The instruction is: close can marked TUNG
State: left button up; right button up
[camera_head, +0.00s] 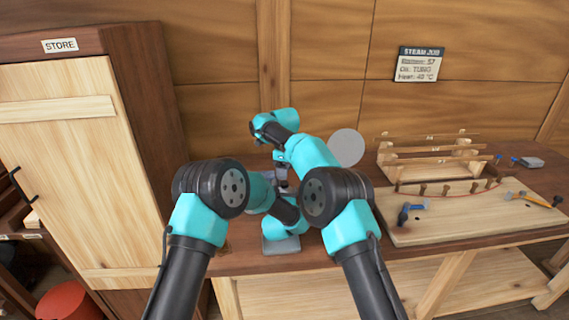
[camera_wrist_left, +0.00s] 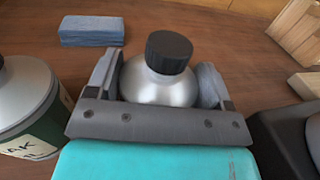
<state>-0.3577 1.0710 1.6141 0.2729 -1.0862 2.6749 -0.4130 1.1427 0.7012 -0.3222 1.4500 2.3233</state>
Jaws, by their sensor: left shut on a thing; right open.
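A silver can (camera_wrist_left: 160,90) with a black cap (camera_wrist_left: 168,52) stands upright between the jaws of my left gripper (camera_wrist_left: 158,98), which is shut on it. The cap sits on the can's neck. No label shows on this can, so I cannot read its mark. Another can (camera_wrist_left: 28,108) with a green band and a pale label ending in "AK" stands at the left edge of the left wrist view. In the head view my arms cross over the work area and mostly hide the cans. My right gripper's jaws are small and hard to make out among the arm links.
A blue block (camera_wrist_left: 92,31) lies behind the held can. A board (camera_head: 440,228) with tools and a plank rack (camera_head: 430,155) occupy the bench's right side. A STORE cupboard (camera_head: 62,150) stands left. A grey disc (camera_head: 346,147) shows behind my arms.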

jog(key=n, duration=0.6)
jog(key=shift+r, duration=0.15)
jog(key=n, duration=0.6)
jog(key=shift+r+n, duration=0.2)
jog(key=shift+n, duration=0.2)
jog(key=n, duration=0.6)
jog(key=shift+r, duration=0.2)
jog(key=n, duration=0.6)
jog(key=shift+r+n, duration=0.15)
jog(key=shift+n, duration=0.15)
jog(key=n, duration=0.6)
jog(key=shift+r, duration=0.2)
jog(key=n, duration=0.6)
jog(key=shift+r+n, duration=0.15)
jog(key=shift+n, duration=0.15)
jog(key=n, duration=0.6)
jog(key=shift+r, duration=0.2)
jog(key=n, duration=0.5)
jog(key=shift+r, duration=0.15)
